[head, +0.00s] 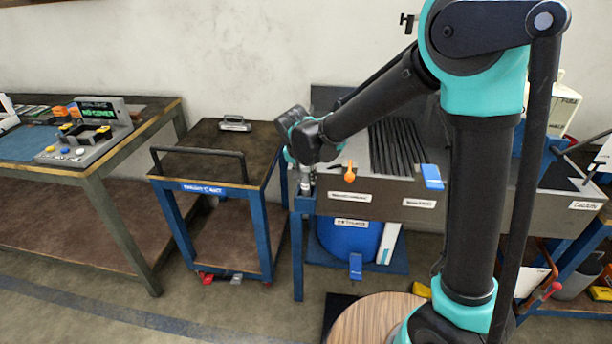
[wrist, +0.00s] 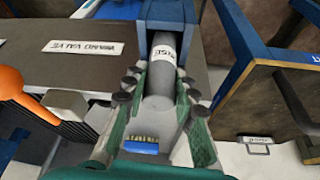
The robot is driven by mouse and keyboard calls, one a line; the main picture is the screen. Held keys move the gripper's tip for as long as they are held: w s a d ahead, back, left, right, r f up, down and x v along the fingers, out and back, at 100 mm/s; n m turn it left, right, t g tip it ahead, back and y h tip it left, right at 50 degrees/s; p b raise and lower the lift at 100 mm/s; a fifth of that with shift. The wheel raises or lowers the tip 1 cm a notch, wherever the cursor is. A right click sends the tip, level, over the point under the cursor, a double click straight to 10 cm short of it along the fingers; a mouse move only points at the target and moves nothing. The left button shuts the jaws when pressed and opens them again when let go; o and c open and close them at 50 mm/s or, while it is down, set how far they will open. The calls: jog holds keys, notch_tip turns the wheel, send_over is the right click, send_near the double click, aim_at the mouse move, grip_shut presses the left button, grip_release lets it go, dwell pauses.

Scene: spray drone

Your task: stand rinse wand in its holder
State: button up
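The rinse wand (wrist: 158,78) is a grey cylinder with a white label of which "NSE" reads. In the wrist view it lies between the two green fingers of my gripper (wrist: 160,72), which sit close against both its sides. Its far end runs into a blue bracket (wrist: 168,14), seemingly the holder; how deep it sits is hidden. In the head view my gripper (head: 304,168) is at the left front corner of the grey sink bench, with the wand's grey lower part (head: 306,187) below it, roughly upright at the blue frame.
The sink bench (head: 385,195) carries an orange valve handle (head: 349,172) just right of my gripper. A blue cart (head: 215,188) with a raised handle stands close to the left. A workbench (head: 60,174) is farther left. Floor is clear in front of the cart.

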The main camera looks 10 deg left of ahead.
jog(key=o, duration=0.5)
jog(key=shift+c, duration=0.2)
jog(key=shift+r, duration=0.1)
